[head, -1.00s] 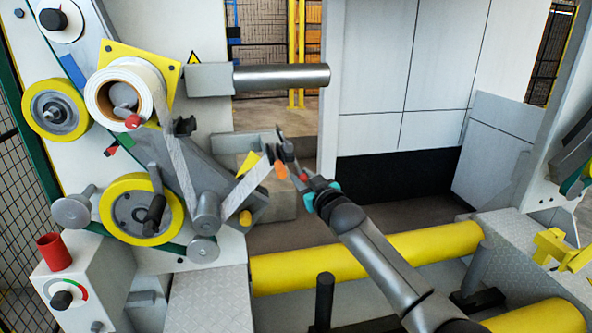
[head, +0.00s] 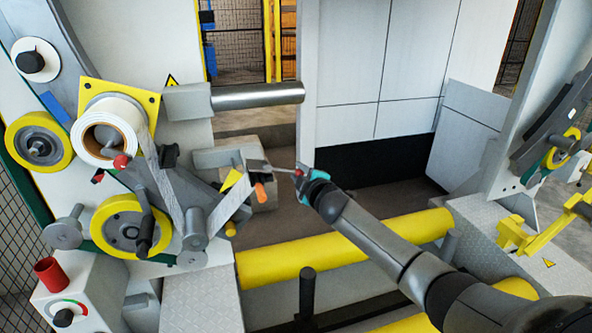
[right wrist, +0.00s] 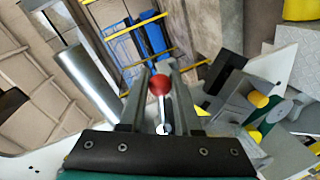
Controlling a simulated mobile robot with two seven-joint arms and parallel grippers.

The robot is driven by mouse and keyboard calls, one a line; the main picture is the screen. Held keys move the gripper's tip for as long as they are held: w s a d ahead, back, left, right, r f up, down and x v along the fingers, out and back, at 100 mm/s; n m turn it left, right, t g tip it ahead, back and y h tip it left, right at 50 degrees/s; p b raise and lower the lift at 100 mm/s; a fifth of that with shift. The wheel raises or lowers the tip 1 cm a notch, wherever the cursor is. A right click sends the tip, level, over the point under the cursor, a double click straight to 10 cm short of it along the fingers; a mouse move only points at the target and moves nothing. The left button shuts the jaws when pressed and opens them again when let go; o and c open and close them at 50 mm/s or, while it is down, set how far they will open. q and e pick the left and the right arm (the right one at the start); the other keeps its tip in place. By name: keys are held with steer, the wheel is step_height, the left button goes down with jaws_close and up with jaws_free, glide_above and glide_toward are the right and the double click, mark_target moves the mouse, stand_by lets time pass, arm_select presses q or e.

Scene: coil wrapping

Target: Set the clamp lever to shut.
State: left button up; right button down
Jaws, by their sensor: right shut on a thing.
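My right gripper (head: 265,168) reaches in from the lower right in the head view, its fingers pointing left. In the right wrist view a red ball knob (right wrist: 159,86) on a thin metal rod sits between its two fingers, and the jaws are closed on it. The knob shows as a small red spot in the head view (head: 298,172). I cannot tell whether this is the clamp lever, nor where the rod is fixed. Another red knob (head: 121,161) sits by the white tape roll (head: 107,112). An orange tab (head: 260,192) hangs just below my fingertips. My left gripper is out of view.
A bare metal shaft (head: 258,96) juts right above my gripper. Yellow wheels (head: 38,141) and a tape strip (head: 230,205) are at the left. A yellow roller (head: 320,251) runs below my arm. The opening right of my gripper is free.

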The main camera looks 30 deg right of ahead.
steer(key=shift+d+r+n+h+p, duration=0.1)
steer(key=shift+r+n+h+p, duration=0.3)
steer(key=shift+r+n+p, duration=0.7)
steer(key=c, duration=0.6)
jaws_free()
steer(key=v, duration=1.5)
steer(key=shift+s+r, duration=0.1)
steer(key=shift+r, duration=0.15)
